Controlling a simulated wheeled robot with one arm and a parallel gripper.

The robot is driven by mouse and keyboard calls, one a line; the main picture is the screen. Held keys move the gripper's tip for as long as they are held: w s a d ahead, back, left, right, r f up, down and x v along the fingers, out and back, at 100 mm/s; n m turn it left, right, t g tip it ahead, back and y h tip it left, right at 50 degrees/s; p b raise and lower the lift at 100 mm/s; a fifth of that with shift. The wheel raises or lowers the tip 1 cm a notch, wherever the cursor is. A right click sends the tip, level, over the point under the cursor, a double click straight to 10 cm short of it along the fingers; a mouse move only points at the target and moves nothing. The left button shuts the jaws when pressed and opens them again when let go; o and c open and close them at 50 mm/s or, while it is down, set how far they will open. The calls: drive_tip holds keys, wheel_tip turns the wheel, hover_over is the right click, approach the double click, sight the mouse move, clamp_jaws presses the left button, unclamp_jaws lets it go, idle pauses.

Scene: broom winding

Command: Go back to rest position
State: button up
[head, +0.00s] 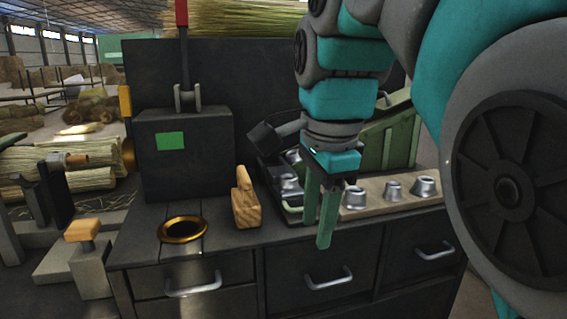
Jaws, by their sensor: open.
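My gripper (322,212) hangs from my teal and grey arm in the head view, pointing down at the front edge of the dark workbench (290,236). Its green fingers are apart, and I see nothing held between them. A row of metal cups (393,190) on a pale board lies just right of the fingers. A wooden block (245,198) stands on the bench to the left of the gripper.
A gold ring (183,229) is set in the bench top at left. A dark box with a green label (170,141) and a red-handled lever (182,40) stands behind it. A green container (388,135) is behind my gripper. Straw bundles (75,185) lie at far left. Drawer handles (330,278) stick out in front.

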drive_tip(key=s+d+f+n+g, duration=0.1)
drive_tip(key=s+d+f+n, duration=0.2)
drive_tip(key=s+f, duration=0.3)
drive_tip(key=s+d+f+n+g, duration=0.1)
drive_tip(key=s+d+f+n, duration=0.3)
drive_tip(key=f, duration=0.9)
drive_tip(key=s+d+f+n+g, duration=0.1)
drive_tip(key=s+d+f+n, duration=0.2)
drive_tip(key=s+f+n, duration=0.4)
wheel_tip(320, 180, down, 3)
drive_tip(key=shift+s+d+f+g+h, duration=0.1)
drive_tip(key=shift+s+d+g+h, duration=0.1)
drive_tip(key=shift+s+g+h, duration=0.15)
